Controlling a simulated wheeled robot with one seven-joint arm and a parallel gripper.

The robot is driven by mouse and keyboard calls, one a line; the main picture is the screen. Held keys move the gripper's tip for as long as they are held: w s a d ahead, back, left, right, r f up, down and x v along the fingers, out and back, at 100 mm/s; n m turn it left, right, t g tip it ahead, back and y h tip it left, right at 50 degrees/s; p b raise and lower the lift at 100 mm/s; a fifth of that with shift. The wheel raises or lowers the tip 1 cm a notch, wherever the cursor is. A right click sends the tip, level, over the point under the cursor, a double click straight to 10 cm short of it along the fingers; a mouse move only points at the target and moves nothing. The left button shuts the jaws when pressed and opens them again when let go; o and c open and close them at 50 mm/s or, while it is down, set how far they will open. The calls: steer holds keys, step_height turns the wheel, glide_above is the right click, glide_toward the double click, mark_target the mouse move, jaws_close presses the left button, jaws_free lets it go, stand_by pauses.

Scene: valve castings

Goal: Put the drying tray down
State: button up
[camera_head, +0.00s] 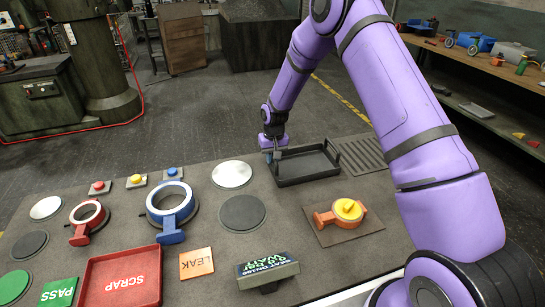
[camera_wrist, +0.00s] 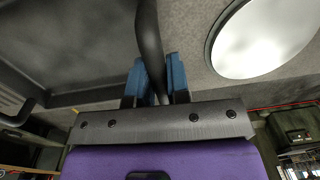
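The drying tray (camera_head: 308,180) is a dark, shallow rectangular tray with raised handles, at the back right of the table. It lies level, at or just above the table top; I cannot tell whether it touches. My gripper (camera_head: 273,153) is at its left end. In the wrist view the blue fingers (camera_wrist: 155,82) stand on both sides of the tray's dark handle bar (camera_wrist: 149,35) and are closed on it. The tray's floor (camera_wrist: 60,40) fills the left of that view and looks empty.
A slatted grey rack (camera_head: 362,154) lies right of the tray. A white disc (camera_head: 232,174) lies to its left and a dark disc (camera_head: 242,212) in front. An orange valve with a yellow cap (camera_head: 348,209) sits on a brown plate nearby. A red scrap tray (camera_head: 122,278) is front left.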

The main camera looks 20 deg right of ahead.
steer(key=o, duration=0.5)
steer(key=shift+c, duration=0.2)
step_height(320, 180, up, 11)
steer(key=shift+d, duration=0.25)
stand_by(0.5)
steer(key=s+d+r+t, duration=0.1)
steer(key=s+d+r, duration=0.1)
steer(key=s+r, duration=0.9)
steer(key=s+d+r+t, duration=0.2)
steer(key=s+r, duration=0.5)
steer(key=r, duration=0.7)
steer(key=s+d+r+t, duration=0.1)
steer(key=s+r, duration=0.1)
steer(key=s, duration=1)
steer(key=s+d+r+t, duration=0.1)
steer(key=s+r, duration=0.2)
steer(key=s, duration=1)
steer(key=shift+d, duration=0.2)
